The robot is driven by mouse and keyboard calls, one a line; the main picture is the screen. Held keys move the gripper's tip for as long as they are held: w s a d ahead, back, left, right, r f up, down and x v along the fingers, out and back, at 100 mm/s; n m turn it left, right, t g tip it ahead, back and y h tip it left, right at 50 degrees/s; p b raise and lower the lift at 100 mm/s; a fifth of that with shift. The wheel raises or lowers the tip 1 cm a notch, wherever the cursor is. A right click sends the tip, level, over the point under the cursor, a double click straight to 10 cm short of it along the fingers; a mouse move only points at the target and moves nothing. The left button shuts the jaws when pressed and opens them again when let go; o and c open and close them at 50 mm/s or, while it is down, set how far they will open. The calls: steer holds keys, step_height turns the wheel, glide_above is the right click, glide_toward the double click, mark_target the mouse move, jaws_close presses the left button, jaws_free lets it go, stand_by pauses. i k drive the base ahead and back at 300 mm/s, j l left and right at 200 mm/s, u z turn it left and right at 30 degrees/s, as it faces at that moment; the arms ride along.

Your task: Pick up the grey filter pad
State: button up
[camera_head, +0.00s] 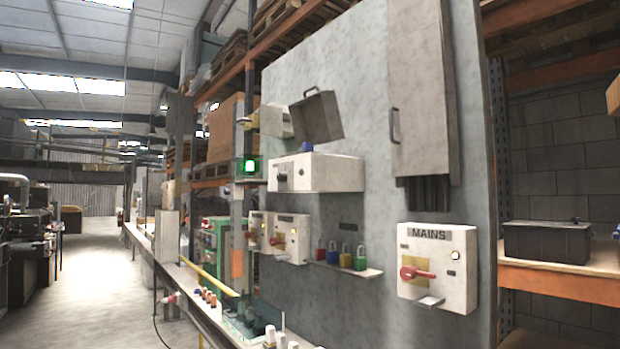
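I cannot make out a grey filter pad for certain in the head view. A tilted grey-brown panel with a handle (316,117) hangs open beside a pale box high on the grey wall board. A larger grey cabinet with a handle (421,90) is at the upper right of the board, with dark strips hanging below it. My gripper is not in view.
The grey board (360,215) carries a white MAINS switch box (437,268) with a red handle, a small shelf of coloured padlocks (345,266), and other white boxes (315,173). A long bench (200,310) runs below. Open floor (110,270) lies left.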

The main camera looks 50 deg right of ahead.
mark_target(307, 146)
steer(key=z, duration=0.25)
steer(key=i, duration=7.2)
steer(key=i+z, duration=0.25)
steer(key=z, duration=0.15)
steer(key=i+j+z, duration=0.15)
steer(key=z, duration=0.3)
steer(key=i+j+z, duration=0.25)
steer(key=z, duration=4.05)
